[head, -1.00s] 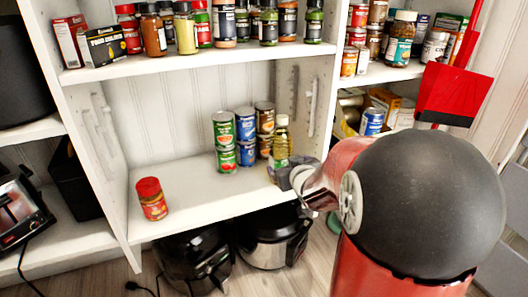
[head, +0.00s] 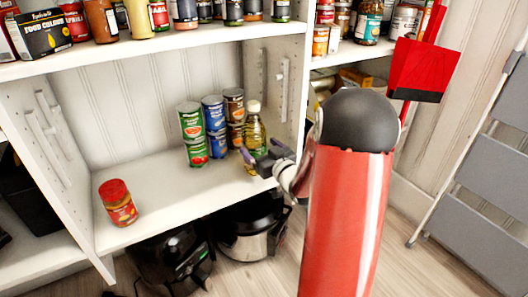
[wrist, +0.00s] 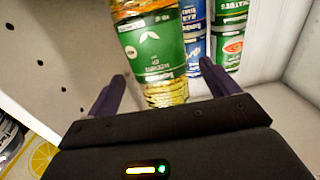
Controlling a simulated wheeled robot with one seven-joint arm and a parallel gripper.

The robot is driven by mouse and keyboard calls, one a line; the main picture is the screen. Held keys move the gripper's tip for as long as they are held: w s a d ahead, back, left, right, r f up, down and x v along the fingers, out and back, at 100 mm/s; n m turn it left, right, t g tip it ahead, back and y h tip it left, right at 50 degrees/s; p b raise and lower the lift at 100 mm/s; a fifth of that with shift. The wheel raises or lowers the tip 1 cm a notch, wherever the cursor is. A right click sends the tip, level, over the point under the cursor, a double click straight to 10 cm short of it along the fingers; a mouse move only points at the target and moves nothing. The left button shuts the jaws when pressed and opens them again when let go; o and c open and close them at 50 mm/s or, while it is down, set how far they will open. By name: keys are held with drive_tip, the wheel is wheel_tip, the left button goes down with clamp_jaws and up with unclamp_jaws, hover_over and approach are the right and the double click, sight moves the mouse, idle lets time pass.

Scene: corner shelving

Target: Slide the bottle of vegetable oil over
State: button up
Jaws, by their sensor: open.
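The bottle of vegetable oil (head: 255,132) stands upright on the lower shelf, at the right end of a group of stacked cans. It has yellow oil, a pale cap and a green label. In the wrist view the bottle (wrist: 156,50) shows large, with its label facing the camera. My gripper (head: 262,152) is low in front of the bottle. Its two dark purple fingers are spread apart in the wrist view (wrist: 162,82), one on each side of the bottle. I cannot tell whether either finger touches it.
Stacked cans (head: 213,128) stand directly left of the bottle. A red-lidded jar (head: 118,203) stands at the shelf's front left. Between them the lower shelf (head: 160,180) is clear. The shelf's side wall (head: 284,95) is close on the right. Spice jars fill the shelf above.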

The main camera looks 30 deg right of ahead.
drive_tip(key=w, duration=0.6)
drive_tip(key=shift+w+a, duration=0.1)
drive_tip(key=shift+a, duration=0.1)
drive_tip(key=c, duration=1.6)
drive_tip(key=shift+a, duration=0.1)
